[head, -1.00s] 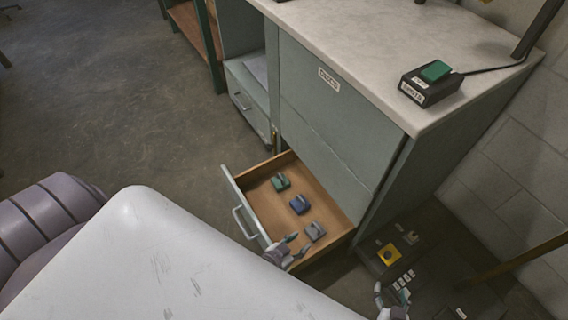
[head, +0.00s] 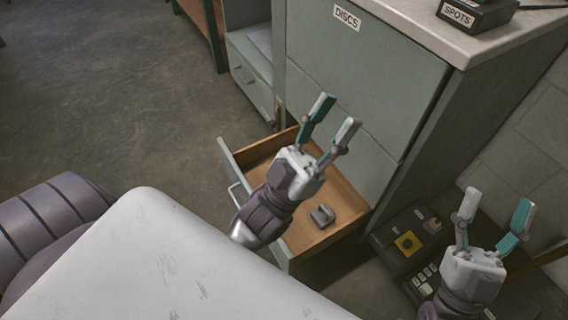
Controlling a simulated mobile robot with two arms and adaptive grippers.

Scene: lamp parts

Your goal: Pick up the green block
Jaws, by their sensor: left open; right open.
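The green block is not visible now; my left gripper and wrist cover the part of the open drawer (head: 227,155) where it lay earlier. The blue block that lay beside it is hidden too. A grey block (head: 322,216) still shows on the drawer's wooden floor. My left gripper (head: 335,117) is open and empty, raised over the drawer with its fingers pointing up and right in the picture. My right gripper (head: 496,203) is open and empty, in front of the dark panel right of the drawer.
The cabinet front (head: 360,75) labelled DISCS stands behind the drawer. A black box (head: 470,16) labelled SPOTS sits on the pale countertop (head: 418,18). A dark control panel (head: 385,232) with a yellow part (head: 408,243) is at lower right. The floor (head: 120,105) at left is clear.

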